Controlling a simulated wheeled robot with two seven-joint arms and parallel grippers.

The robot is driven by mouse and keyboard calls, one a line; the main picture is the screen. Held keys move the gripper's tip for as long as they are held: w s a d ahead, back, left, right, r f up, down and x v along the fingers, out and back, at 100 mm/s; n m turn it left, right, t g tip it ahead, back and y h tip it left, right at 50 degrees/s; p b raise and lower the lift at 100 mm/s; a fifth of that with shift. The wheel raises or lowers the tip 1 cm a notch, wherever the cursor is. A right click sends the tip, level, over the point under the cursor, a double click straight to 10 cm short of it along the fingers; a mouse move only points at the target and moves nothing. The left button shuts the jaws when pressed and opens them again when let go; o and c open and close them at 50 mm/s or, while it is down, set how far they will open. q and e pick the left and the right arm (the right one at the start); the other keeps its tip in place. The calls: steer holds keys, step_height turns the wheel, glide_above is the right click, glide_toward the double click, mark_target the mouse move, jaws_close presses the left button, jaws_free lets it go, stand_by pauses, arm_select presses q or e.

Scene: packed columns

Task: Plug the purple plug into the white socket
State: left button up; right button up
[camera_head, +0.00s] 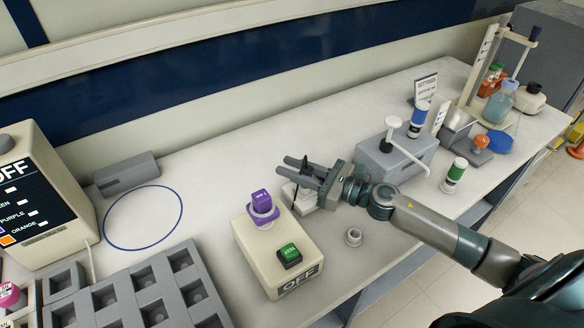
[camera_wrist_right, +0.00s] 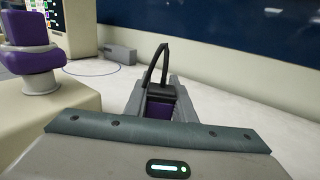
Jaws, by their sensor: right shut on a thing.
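My right gripper (camera_head: 291,169) reaches in from the right and is level above the bench, just behind the beige box. In the right wrist view it is shut on a small dark piece with a purple face (camera_wrist_right: 160,109), with a black loop rising from it; this looks like the purple plug. A purple upright piece (camera_head: 261,202) sits on a pale round collar on the beige box (camera_head: 268,250); it also shows at the left of the wrist view (camera_wrist_right: 28,48). A white block (camera_head: 306,201) shows partly under my gripper; I cannot tell whether it is the white socket. My left gripper is out of view.
The beige box has a green button (camera_head: 289,254) and reads OFF. A screen unit (camera_head: 38,200) and grey slotted blocks (camera_head: 150,290) are at left. A small grey ring (camera_head: 353,237) lies below my arm. Bottles and a grey dispenser (camera_head: 395,160) stand behind it.

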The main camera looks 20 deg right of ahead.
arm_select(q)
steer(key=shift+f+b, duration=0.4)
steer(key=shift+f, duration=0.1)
arm_select(e)
steer(key=shift+f, duration=0.45)
steer(key=o, duration=1.1)
steer(key=shift+o, duration=0.2)
steer(key=shift+s+d, duration=0.1)
steer(key=shift+s+d+f+b, duration=0.15)
steer(key=shift+s+d+b, duration=0.2)
steer(key=shift+s, duration=0.05)
steer(key=b+v, duration=0.2)
steer(key=v, duration=0.3)
steer(key=shift+s+b, duration=0.15)
steer(key=shift+b, duration=0.15)
steer(key=b+v, duration=0.3)
steer(key=v, duration=0.6)
steer(key=shift+d, duration=0.15)
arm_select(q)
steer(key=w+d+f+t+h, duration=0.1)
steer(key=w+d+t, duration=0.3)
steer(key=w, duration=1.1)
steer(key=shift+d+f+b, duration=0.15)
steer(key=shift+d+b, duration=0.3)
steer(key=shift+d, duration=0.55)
arm_select(e)
steer(key=shift+v, duration=0.85)
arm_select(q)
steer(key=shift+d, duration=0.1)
